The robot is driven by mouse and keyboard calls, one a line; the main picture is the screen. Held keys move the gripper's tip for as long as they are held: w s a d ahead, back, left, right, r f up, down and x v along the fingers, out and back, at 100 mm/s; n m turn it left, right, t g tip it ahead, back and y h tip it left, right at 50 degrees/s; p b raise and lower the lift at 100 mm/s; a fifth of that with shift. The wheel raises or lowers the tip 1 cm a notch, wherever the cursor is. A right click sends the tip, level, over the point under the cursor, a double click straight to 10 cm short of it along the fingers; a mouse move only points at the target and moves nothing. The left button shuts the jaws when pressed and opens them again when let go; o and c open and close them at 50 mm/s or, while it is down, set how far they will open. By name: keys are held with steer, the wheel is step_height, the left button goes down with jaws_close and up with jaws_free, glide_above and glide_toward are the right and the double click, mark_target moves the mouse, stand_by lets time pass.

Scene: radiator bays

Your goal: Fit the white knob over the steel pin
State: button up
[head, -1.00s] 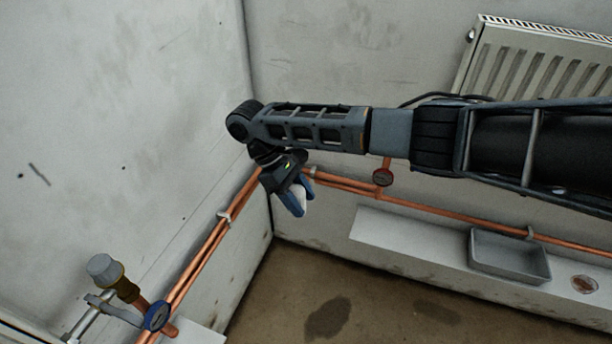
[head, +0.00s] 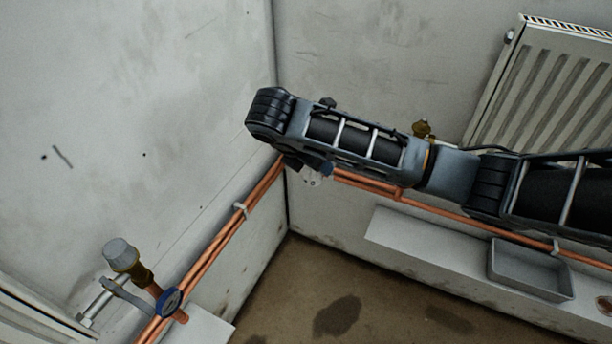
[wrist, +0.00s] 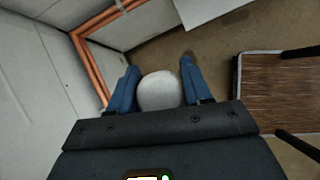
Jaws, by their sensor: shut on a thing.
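The white knob (wrist: 160,92) sits between the two blue fingers of my gripper (wrist: 158,78), which is shut on it. In the head view the knob (head: 312,179) shows below the arm's bent end, near the room corner, and my gripper (head: 318,170) is mostly hidden by the arm. A brass valve body (head: 421,129) shows just above the arm, on the back wall, right of the knob. I cannot make out the steel pin; the arm covers part of that area. The knob is apart from the valve.
Copper pipes (head: 222,232) run along both walls. A grey tray (head: 530,268) sits on the white ledge (head: 425,240) below the radiator (head: 545,85).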

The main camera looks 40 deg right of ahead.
steer(key=s+d+r+n+t+y, duration=0.1)
steer(key=s+d+r+n+t, duration=0.1)
steer(key=s+d+r+n, duration=0.45)
steer(key=s+d+r+n+t+y, duration=0.25)
steer(key=s+d+r, duration=0.45)
steer(key=d, duration=0.5)
steer(key=shift+h, duration=0.45)
steer(key=shift+w+d+f+b, duration=0.15)
steer(key=shift+w+d+f, duration=0.55)
steer(key=shift+d, duration=0.9)
steer(key=shift+w+d+f+b, duration=0.2)
steer(key=shift+w+d+f, duration=0.2)
steer(key=shift+w+d, duration=0.9)
steer(key=shift+w+d+f+b, duration=0.15)
steer(key=shift+w+d+f, duration=0.35)
steer(key=shift+d, duration=1.45)
steer(key=shift+s+f+b, duration=0.1)
steer(key=shift+f+b, duration=0.25)
steer(key=shift+f, duration=0.15)
steer(key=shift+f+b, duration=1.45)
steer(key=shift+f, duration=0.05)
steer(key=o, duration=1.7)
